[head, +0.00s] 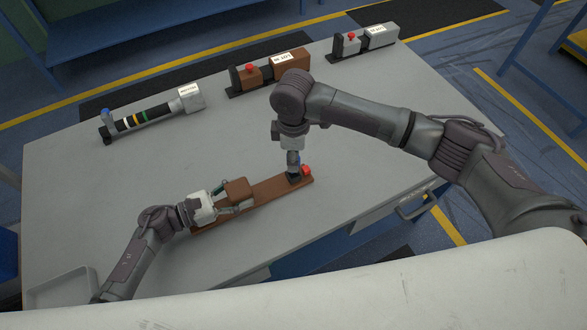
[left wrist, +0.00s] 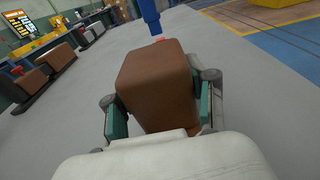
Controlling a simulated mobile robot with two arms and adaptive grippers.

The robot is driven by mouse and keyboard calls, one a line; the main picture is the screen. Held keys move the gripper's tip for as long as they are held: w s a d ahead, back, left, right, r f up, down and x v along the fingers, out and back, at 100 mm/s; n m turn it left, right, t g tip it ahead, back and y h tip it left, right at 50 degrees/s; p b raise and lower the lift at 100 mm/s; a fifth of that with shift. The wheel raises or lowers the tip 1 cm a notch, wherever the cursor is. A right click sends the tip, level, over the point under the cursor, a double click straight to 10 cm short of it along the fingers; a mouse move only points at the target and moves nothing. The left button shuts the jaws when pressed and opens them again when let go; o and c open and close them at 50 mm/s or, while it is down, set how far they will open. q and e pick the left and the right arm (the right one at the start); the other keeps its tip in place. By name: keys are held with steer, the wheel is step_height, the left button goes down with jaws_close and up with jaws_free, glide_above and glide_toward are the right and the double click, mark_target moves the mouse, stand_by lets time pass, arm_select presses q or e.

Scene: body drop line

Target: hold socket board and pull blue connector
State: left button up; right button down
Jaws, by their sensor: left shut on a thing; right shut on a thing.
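The brown socket board (head: 268,192) lies on the grey table near its front side, with a brown block (head: 238,188) on it and a small red part (head: 306,169) at its right end. My left gripper (head: 236,200) is shut on the brown block; the left wrist view shows the block (left wrist: 155,85) between the green-padded fingers. My right gripper (head: 293,168) points down at the board's right end and is shut on the blue connector (head: 298,157), mostly hidden by the fingers. The connector's blue body (left wrist: 149,14) stands upright beyond the block in the left wrist view. I cannot tell whether it is still seated.
Along the table's back lie a striped black rod with a grey labelled box (head: 191,98), a brown labelled unit (head: 290,66) and a grey labelled unit (head: 378,37). A shallow tray (head: 62,290) is at the front left. The table's middle is clear.

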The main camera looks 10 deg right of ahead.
arm_select(q)
steer(key=shift+s+a+f, duration=0.1)
steer(key=shift+s+f, duration=0.05)
steer(key=shift+f, duration=0.25)
arm_select(e)
steer(key=shift+r, duration=3.3)
steer(key=c, duration=1.2)
jaws_free()
jaws_close()
arm_select(q)
steer(key=o, duration=1.6)
